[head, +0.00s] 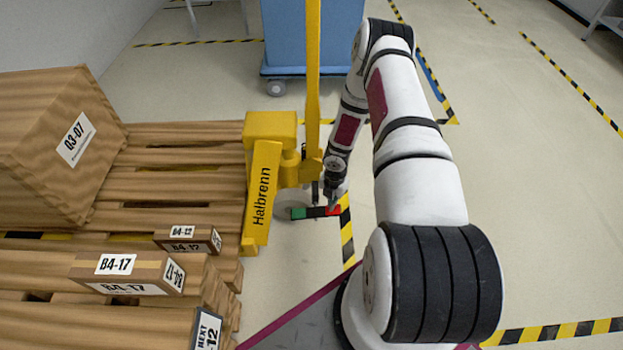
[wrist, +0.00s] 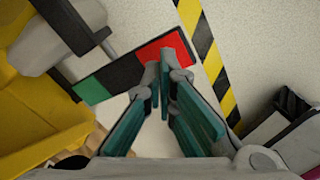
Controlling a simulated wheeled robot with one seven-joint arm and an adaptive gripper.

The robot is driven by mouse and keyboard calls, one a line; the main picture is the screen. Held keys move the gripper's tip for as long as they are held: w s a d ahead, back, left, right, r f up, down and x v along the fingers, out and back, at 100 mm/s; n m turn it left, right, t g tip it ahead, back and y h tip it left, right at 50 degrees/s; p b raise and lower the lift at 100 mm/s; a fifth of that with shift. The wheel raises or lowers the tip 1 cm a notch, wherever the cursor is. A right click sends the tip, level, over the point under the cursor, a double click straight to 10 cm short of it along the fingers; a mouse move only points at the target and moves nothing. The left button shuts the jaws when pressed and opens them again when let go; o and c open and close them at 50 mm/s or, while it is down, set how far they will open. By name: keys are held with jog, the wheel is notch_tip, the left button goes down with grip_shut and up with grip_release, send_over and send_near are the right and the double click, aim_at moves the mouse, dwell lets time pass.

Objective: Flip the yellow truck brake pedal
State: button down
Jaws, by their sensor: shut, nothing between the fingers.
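The yellow truck (head: 262,190), marked Halbrenn, stands at the right end of the wooden pallets. Its brake pedal (head: 316,212) is a dark bar low beside it, with a green left end and a red right end. In the wrist view the pedal (wrist: 125,72) runs from green at lower left to red at upper right. My gripper (head: 331,204) is shut and empty, pointing down at the red end. In the wrist view its fingertips (wrist: 165,74) overlap the red end's lower edge; I cannot tell whether they touch it. Which way the pedal tips is unclear.
Wooden pallets (head: 170,188) with a large box (head: 55,140) and smaller boxes (head: 125,270) fill the left. A blue cart (head: 285,35) stands behind the truck. Striped floor tape (head: 347,235) runs beside the pedal. The floor to the right is mostly clear.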

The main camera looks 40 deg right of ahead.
jog(key=shift+f+b, duration=1.45)
jog(key=shift+f, duration=0.4)
dwell(0.8)
jog(key=shift+r+p, duration=2.55)
jog(key=shift+r, duration=1.05)
